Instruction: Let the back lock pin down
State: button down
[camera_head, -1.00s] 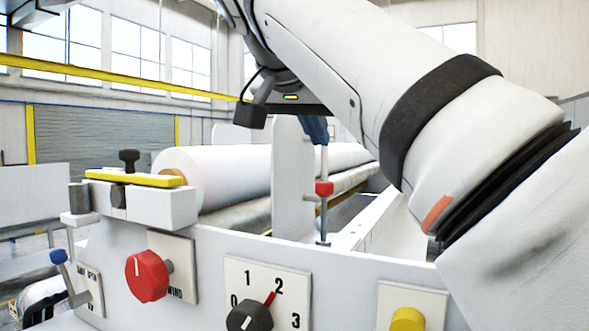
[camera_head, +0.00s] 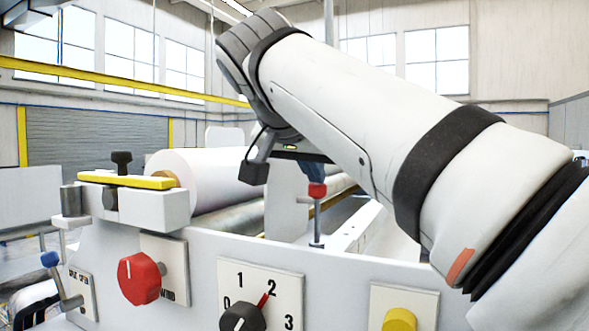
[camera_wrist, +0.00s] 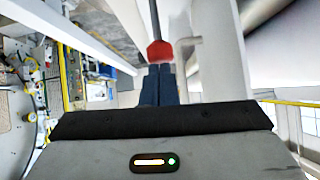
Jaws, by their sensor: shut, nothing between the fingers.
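A thin upright pin with a red collar (camera_head: 317,190) stands behind the white front panel, beside a white upright plate (camera_head: 285,205); I take it for the back lock pin. Its grey rod runs down from the collar to a small foot. My gripper (camera_head: 315,176) has its blue fingers shut, pointing down just above the collar, with nothing visible between them. In the wrist view the red collar (camera_wrist: 160,52) sits right at the shut blue fingertips (camera_wrist: 159,68). I cannot tell whether they touch. My arm covers what lies above.
A white roll (camera_head: 205,180) lies behind the panel, with a metal roller under it. A yellow bar (camera_head: 125,180) with a black knob sits at left. The front panel carries a red knob (camera_head: 139,278), a numbered dial (camera_head: 243,319) and a yellow button (camera_head: 399,320).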

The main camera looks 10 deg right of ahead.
aim_at(315, 195)
jog(key=shift+f+b, duration=1.35)
jog(key=shift+f, duration=0.2)
jog(key=shift+a, duration=0.1)
jog(key=w+d+r+p+v, duration=0.1)
jog(key=r+p+v, duration=0.1)
jog(key=v, duration=1.1)
jog(key=shift+w+r+p, duration=0.15)
jog(key=shift+r+p, duration=0.15)
jog(key=shift+p, duration=0.3)
jog(key=shift+d, duration=0.15)
